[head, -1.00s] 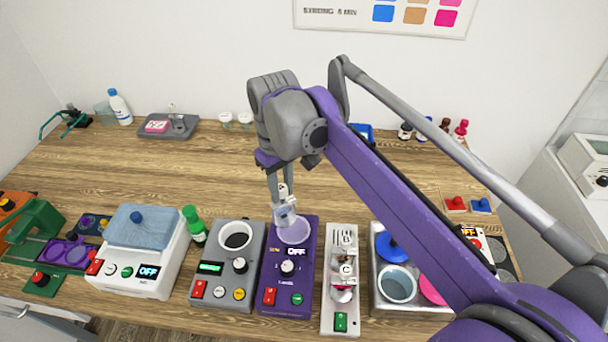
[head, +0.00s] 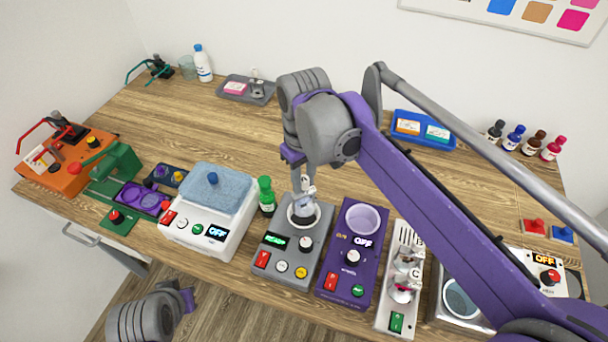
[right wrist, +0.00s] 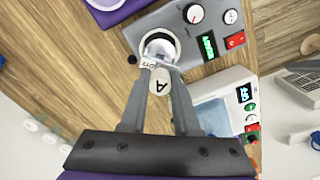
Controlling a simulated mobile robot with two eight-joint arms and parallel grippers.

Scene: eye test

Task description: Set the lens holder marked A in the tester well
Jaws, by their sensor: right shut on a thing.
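The well also shows in the right wrist view (right wrist: 160,38), partly covered by the holder. I cannot tell whether the holder touches the well. Of my left arm, only a wrist part shows at the lower left; its fingers are hidden.
A purple device (head: 336,253) with a round basin stands right of the tester. A white rack (head: 407,245) with other holders is beyond it. A green-capped bottle (head: 266,198) and a white device with a blue pad (head: 212,190) stand to the left.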

